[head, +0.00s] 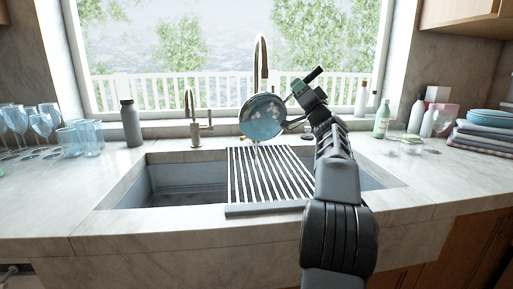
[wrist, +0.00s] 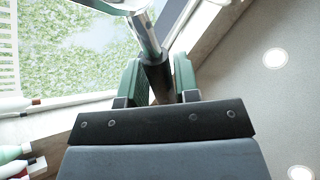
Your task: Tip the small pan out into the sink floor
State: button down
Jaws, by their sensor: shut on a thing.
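The small pan (head: 259,123) is in the air above the drying rack, in front of the tall tap. It is tilted steeply, with its bluish inside facing the head camera and several small pale bits showing on it. My gripper (head: 303,90) is shut on the pan's dark handle, which shows between the green fingers in the wrist view (wrist: 158,82). The sink (head: 165,198) lies below; its grey floor shows left of the rack, and its right part is mostly hidden by the rack and my arm. I cannot tell whether anything has fallen out.
A slatted drying rack (head: 262,178) spans the sink's middle. A small tap (head: 194,125) and a dark bottle (head: 131,124) stand behind the sink. Glasses (head: 92,138) crowd the left counter. Bottles (head: 382,120) and folded cloths (head: 484,138) under a blue bowl stand at right.

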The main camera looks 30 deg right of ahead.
jog(key=shift+s+a+r+n+t+y+b, duration=0.15)
jog(key=shift+s+a+n+t+y+b, duration=0.25)
jog(key=shift+a+n+b, duration=0.45)
jog(key=shift+d+r+b, duration=0.15)
jog(key=shift+d+b, duration=0.05)
jog(key=shift+b, duration=0.1)
jog(key=shift+s+a+r+n+t+y+b, duration=0.25)
jog(key=shift+s+a+n+y+b, duration=0.1)
jog(key=shift+a+n+y+b, duration=0.45)
jog(key=shift+s+a+r+n+t+y+b, duration=0.1)
jog(key=shift+s+a+n+t+y+b, duration=0.2)
jog(key=shift+n+y+b, duration=0.5)
jog(key=shift+m, duration=0.25)
jog(key=shift+s+b, duration=0.1)
jog(key=shift+b, duration=0.3)
jog(key=shift+s+a+r+n+y+b, duration=0.15)
jog(key=shift+s+a+n+y+b, duration=0.15)
jog(key=shift+a+n+y+b, duration=0.4)
jog(key=shift+s+a+r+n+y+b, duration=0.15)
jog(key=shift+s+a+n+y+b, duration=0.2)
jog(key=shift+n+y+b, duration=0.5)
